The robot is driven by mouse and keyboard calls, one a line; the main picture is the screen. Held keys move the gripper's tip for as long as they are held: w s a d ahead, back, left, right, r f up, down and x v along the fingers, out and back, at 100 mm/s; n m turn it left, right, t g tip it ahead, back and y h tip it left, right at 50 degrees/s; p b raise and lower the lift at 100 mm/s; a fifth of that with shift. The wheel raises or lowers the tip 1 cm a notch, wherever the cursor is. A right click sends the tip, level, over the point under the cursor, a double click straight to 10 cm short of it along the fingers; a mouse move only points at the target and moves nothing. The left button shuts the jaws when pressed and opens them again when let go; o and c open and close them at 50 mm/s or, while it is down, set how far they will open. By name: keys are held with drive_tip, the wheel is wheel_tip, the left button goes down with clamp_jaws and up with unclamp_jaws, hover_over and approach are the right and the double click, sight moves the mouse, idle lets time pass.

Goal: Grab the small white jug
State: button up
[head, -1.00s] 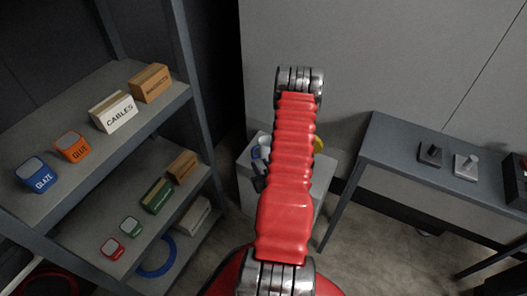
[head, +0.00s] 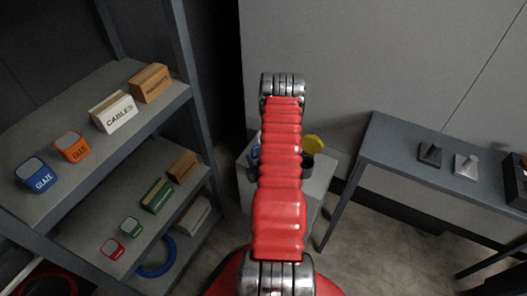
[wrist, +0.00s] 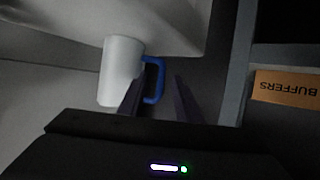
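The small white jug (wrist: 120,65) stands left of centre in the wrist view, with its blue handle (wrist: 160,80) towards the right. My gripper (wrist: 158,84) is open, its two dark fingers reaching up from below. The handle shows between the fingers, and the left finger overlaps the jug's lower right side. I cannot tell whether it touches. In the head view my red arm hides most of the jug. Only a bit of blue shows left of the arm, over the grey stand (head: 316,190).
A yellow thing (head: 313,144) is on the stand, right of my arm. Shelves on the left hold boxes, including a white CABLES box (head: 113,112). A grey table (head: 400,160) stands to the right. A BUFFERS box (wrist: 287,86) appears upside down at the wrist view's right.

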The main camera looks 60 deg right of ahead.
sight(253, 157)
drive_tip(key=shift+x, duration=1.55)
drive_tip(key=shift+c, duration=0.2)
clamp_jaws()
